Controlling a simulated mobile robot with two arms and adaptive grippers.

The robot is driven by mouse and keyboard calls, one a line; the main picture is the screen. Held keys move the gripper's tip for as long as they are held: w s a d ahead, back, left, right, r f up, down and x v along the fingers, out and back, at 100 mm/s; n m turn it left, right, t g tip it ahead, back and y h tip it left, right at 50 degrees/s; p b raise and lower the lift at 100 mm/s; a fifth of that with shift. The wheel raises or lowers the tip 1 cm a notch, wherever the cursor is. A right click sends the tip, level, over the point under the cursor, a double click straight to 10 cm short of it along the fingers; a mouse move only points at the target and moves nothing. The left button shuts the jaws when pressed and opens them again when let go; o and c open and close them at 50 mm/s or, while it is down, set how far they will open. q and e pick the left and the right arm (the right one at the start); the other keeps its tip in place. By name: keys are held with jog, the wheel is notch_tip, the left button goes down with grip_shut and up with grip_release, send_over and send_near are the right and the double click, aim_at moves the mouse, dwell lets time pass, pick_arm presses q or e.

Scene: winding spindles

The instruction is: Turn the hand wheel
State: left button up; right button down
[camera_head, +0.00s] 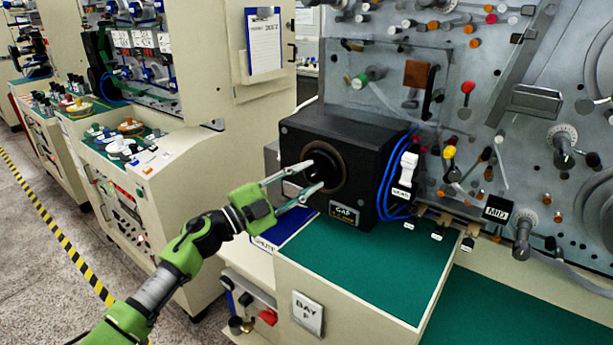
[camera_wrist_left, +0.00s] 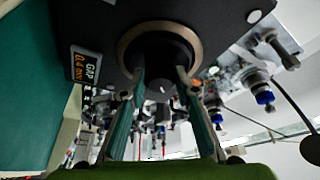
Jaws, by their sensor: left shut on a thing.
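The hand wheel (camera_head: 326,160) is a round black knob in a bronze-coloured ring on the front of a black box (camera_head: 360,150). In the left wrist view the wheel (camera_wrist_left: 165,52) sits straight ahead, between the fingers. My left gripper (camera_head: 315,176) reaches in from the left, with one finger above and one below the knob. In the left wrist view the gripper (camera_wrist_left: 162,76) has its fingertips against opposite sides of the dark knob. It is shut on the wheel. The fingertips' exact contact is dark and partly hidden. My right gripper is not in view.
The box carries a GAP label (camera_head: 344,213) and stands on a green-topped bench (camera_head: 365,265). Blue cables (camera_head: 391,185) run along its right side. A grey panel (camera_head: 480,110) with spindles and knobs rises behind. A clipboard (camera_head: 264,42) hangs on the cream cabinet.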

pick_arm(q)
jog(key=m, duration=0.1)
jog(key=m+g+p, duration=0.1)
jog(key=m+p, duration=0.1)
jog(key=m, duration=0.1)
jog(key=shift+w+a+r+g+y, duration=0.1)
jog(key=shift+a+r+g+y, duration=0.05)
jog(key=shift+r+g+y, duration=0.2)
jog(key=m+p, duration=0.1)
jog(key=m+y+p, duration=0.1)
jog(key=shift+r+m+g, duration=0.2)
jog(key=shift+m+g, duration=0.05)
jog(key=shift+m, duration=0.15)
jog(key=m+y+p, duration=0.1)
jog(key=m+p, duration=0.2)
jog(key=p, duration=0.1)
jog(key=shift+r+m+g, duration=0.15)
jog(key=shift+m+g, duration=0.15)
jog(key=shift+m+y+p, duration=0.45)
jog(key=shift+m+p, duration=0.05)
jog(key=shift+p, duration=0.1)
jog(key=o, duration=1.1)
jog(key=shift+f, duration=0.2)
jog(key=v, duration=1.2)
